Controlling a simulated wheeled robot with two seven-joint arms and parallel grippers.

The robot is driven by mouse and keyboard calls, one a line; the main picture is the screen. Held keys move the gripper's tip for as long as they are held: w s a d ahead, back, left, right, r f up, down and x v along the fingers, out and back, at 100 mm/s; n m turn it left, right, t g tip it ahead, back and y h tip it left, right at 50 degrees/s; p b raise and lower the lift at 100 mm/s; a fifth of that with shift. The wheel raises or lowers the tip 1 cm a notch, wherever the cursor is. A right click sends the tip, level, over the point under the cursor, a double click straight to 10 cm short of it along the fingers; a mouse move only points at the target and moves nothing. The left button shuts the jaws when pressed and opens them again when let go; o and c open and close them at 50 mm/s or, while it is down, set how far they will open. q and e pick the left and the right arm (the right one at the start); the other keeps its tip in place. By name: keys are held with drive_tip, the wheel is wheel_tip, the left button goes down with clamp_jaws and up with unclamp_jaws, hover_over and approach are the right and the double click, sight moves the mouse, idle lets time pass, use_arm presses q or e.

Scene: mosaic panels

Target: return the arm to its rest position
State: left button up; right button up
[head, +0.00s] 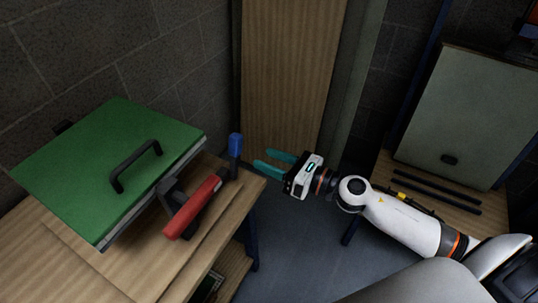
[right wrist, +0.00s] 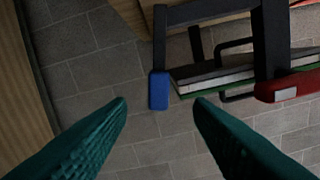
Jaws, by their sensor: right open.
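My right gripper (head: 275,164) reaches in from the right of the head view, with its teal fingers apart and nothing between them. It hangs in the air just past the right edge of the wooden bench (head: 256,186). In the right wrist view its two fingers (right wrist: 160,105) are spread. The blue-ended post (head: 235,145) stands left of the fingertips, apart from them; its blue end (right wrist: 158,91) also shows in the right wrist view. My left gripper is not in view.
A green panel (head: 95,165) with a black handle (head: 136,165) lies on the bench beside a red-handled lever (head: 192,207). A grey-green panel (head: 460,115) leans on a wooden shelf at right. Clear floor (head: 300,240) lies between.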

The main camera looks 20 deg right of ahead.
drive_tip(key=w+d+f+m+h+p, duration=0.1)
drive_tip(key=d+f+m+h, duration=0.35)
drive_tip(key=f+m, duration=0.3)
drive_tip(key=w+d+f+m+h+p, duration=0.1)
drive_tip(key=d+f+m+h+p, duration=0.15)
drive_tip(key=d+f+m, duration=0.4)
drive_tip(key=s+d+f+m+g+h, duration=0.1)
drive_tip(key=s+f+m+g+h, duration=0.1)
drive_tip(key=s+f+m, duration=0.5)
drive_tip(key=s+d+f+m+g+h, duration=0.1)
drive_tip(key=s+f+m+g, duration=0.15)
drive_tip(key=f, duration=0.95)
drive_tip(key=s+a+f+m+g+p, duration=0.1)
drive_tip(key=s+a+f+m+g, duration=0.2)
drive_tip(key=s, duration=0.7)
drive_tip(key=s+a+f+m+g+p, duration=0.1)
drive_tip(key=s+a+f+m+g, duration=0.1)
drive_tip(key=s+f+m, duration=0.5)
drive_tip(key=s+a+f+m+g+h+p, duration=0.1)
drive_tip(key=s+a+f+m+g, duration=0.2)
drive_tip(key=s, duration=1.2)
wheel_tip(320, 180, down, 3)
drive_tip(key=shift+a+f+m+g+p, duration=0.15)
drive_tip(key=shift+a+m+g+p, duration=0.25)
drive_tip(key=shift+m, duration=0.55)
